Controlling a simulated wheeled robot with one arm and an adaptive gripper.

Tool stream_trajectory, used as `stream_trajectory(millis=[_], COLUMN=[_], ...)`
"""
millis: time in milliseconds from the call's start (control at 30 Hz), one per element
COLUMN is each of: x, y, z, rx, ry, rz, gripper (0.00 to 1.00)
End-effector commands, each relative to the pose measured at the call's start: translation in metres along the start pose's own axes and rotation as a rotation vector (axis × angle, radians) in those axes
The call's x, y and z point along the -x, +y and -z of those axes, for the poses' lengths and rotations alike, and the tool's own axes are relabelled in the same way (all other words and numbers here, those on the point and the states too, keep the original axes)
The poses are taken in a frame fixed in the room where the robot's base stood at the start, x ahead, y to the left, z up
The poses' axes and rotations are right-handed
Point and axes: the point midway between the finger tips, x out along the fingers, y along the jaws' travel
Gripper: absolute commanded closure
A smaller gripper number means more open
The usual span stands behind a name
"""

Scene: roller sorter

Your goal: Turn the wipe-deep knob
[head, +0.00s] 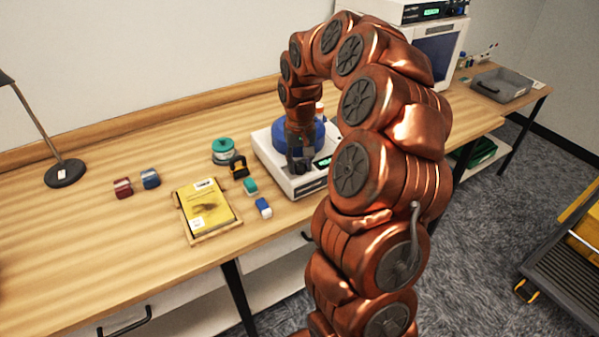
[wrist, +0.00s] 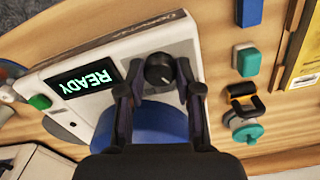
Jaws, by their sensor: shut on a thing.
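The white machine (head: 266,152) with a blue round part (head: 283,135) stands on the wooden bench. In the wrist view, its casing (wrist: 200,33) carries a lit display (wrist: 86,79) reading READY, upside down. A dark round knob (wrist: 159,68) with a pale pointer mark sits beside the display; no knob label is readable. My gripper (wrist: 155,84) is shut on this knob, a finger on each side. In the head view, my gripper (head: 298,164) is low over the machine's front, and the knob is hidden there.
A green button (wrist: 39,102) is past the display. Left of the machine are a teal-topped roll (head: 223,150), a black-and-yellow clamp-like item (head: 239,167), small blocks (head: 264,208) and a yellow booklet (head: 205,207).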

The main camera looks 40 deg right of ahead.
Motion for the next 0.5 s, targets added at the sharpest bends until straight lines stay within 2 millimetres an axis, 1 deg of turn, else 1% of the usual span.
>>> stream_trajectory(millis=[33, 300, 500], x=[-0.0080, -0.0068, -0.0042], y=[0.0008, 0.0004, 0.0003], z=[0.0007, 0.0003, 0.0005], rx=[-0.041, -0.260, -0.388], ry=[0.003, 0.002, 0.002], rz=[-0.001, 0.000, 0.001], gripper=[1.00, 1.00, 1.00])
